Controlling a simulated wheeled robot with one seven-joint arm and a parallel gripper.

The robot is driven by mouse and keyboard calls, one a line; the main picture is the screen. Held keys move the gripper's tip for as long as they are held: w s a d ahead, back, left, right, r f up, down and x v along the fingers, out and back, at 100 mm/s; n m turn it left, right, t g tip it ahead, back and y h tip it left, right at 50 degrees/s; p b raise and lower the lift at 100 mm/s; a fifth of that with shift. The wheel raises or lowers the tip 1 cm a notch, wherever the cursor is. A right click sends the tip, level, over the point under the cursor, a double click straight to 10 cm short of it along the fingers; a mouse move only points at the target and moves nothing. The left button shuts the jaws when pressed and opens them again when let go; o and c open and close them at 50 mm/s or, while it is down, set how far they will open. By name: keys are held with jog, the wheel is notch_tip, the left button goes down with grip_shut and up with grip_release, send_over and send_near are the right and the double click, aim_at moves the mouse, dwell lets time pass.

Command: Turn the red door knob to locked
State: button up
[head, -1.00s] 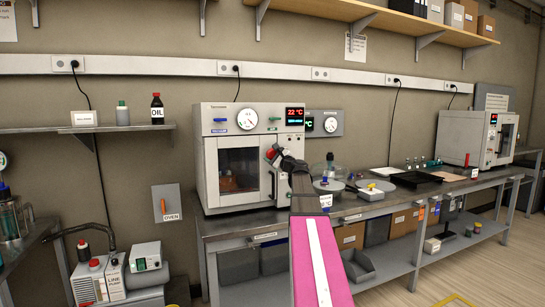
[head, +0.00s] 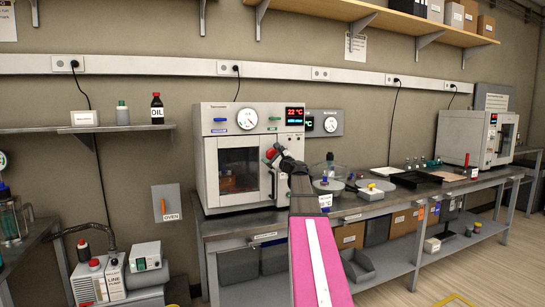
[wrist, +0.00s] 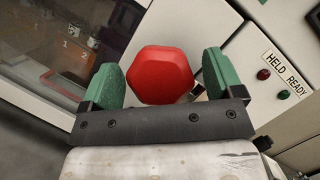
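The red door knob (wrist: 164,75), a six-sided cap, is on the front of the white oven (head: 212,160). In the head view the knob (head: 271,152) shows at the door's right side, partly covered by my gripper (head: 273,158). In the wrist view my gripper (wrist: 165,78) is open, with one green finger on each side of the knob. A narrow gap shows at the right finger. At the left finger I cannot tell whether it touches. The oven door looks shut.
A label plate reading HELD and READY (wrist: 285,72) has a red and a green lamp beside it. An orange-handled OVEN switch (head: 167,204) is on the wall at left.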

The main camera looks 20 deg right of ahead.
jog(key=shift+s, duration=0.1)
jog(key=v, duration=1)
jog(key=shift+s, duration=0.3)
jog(key=shift+d+f, duration=0.1)
jog(key=shift+d, duration=0.05)
